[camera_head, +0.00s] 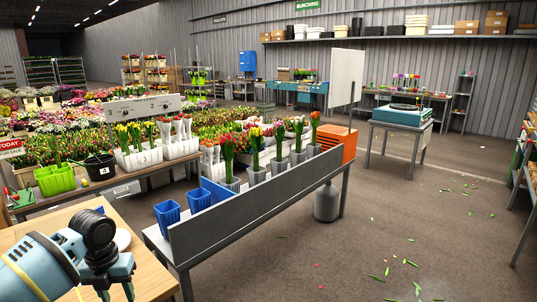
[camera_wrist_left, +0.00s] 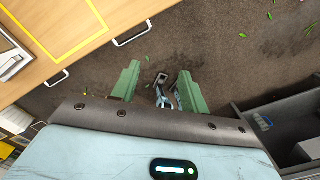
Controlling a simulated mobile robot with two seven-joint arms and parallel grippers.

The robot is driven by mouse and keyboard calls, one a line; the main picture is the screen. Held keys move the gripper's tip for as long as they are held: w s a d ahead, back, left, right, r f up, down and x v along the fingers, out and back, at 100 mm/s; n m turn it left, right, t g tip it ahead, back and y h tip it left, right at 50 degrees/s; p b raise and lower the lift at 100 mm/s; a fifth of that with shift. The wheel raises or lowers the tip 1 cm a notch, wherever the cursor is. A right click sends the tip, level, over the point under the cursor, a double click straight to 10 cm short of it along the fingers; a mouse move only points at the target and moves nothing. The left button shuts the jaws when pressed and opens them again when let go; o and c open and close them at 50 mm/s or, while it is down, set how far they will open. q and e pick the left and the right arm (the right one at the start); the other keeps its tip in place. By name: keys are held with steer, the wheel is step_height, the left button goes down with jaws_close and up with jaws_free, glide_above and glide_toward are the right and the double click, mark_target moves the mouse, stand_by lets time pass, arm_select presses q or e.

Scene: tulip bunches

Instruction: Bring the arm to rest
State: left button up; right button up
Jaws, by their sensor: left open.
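My left arm enters the head view at the lower left, pale blue with dark joints. Its gripper (camera_head: 116,285) is low in the picture, in front of the wooden table, with its green fingers pointing down and partly cut off by the frame edge. In the left wrist view, the left gripper (camera_wrist_left: 158,88) has its two green fingers spread apart, and nothing is held. A small grey metallic thing shows beyond the gap between them; I cannot tell what it is. My right gripper is in neither view.
A wooden table (camera_head: 150,272) lies at the lower left; its drawer fronts (camera_wrist_left: 112,18) show in the wrist view. A grey bench holds blue buckets (camera_head: 167,216) and potted tulips (camera_head: 256,150). A turquoise machine (camera_head: 402,115) stands at right. Open floor (camera_head: 345,250) carries scattered leaves.

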arm_select(q)
steer(key=s+d+f+n+t+h, duration=0.2)
steer(key=s+d+f+n, duration=0.35)
steer(key=d+f, duration=0.45)
steer(key=s+d+f+n+t+h, duration=0.1)
steer(key=s+d+f+n, duration=0.5)
steer(key=f, duration=0.6)
steer(key=s+d+f+n+t+p, duration=0.1)
steer(key=s+d+f+n+t, duration=0.15)
steer(key=s+n, duration=0.25)
steer(key=s+d+f+n+t, duration=0.1)
steer(key=s+d+n, duration=0.2)
steer(key=s+n, duration=0.3)
steer(key=s+a+r+n+t+y, duration=0.1)
steer(key=s+r+n+t, duration=0.1)
steer(key=s+n, duration=0.6)
steer(key=s, duration=0.3)
steer(key=shift+s+a+n+p, duration=0.2)
steer(key=shift+a+n+p, duration=0.15)
steer(key=shift+a, duration=0.05)
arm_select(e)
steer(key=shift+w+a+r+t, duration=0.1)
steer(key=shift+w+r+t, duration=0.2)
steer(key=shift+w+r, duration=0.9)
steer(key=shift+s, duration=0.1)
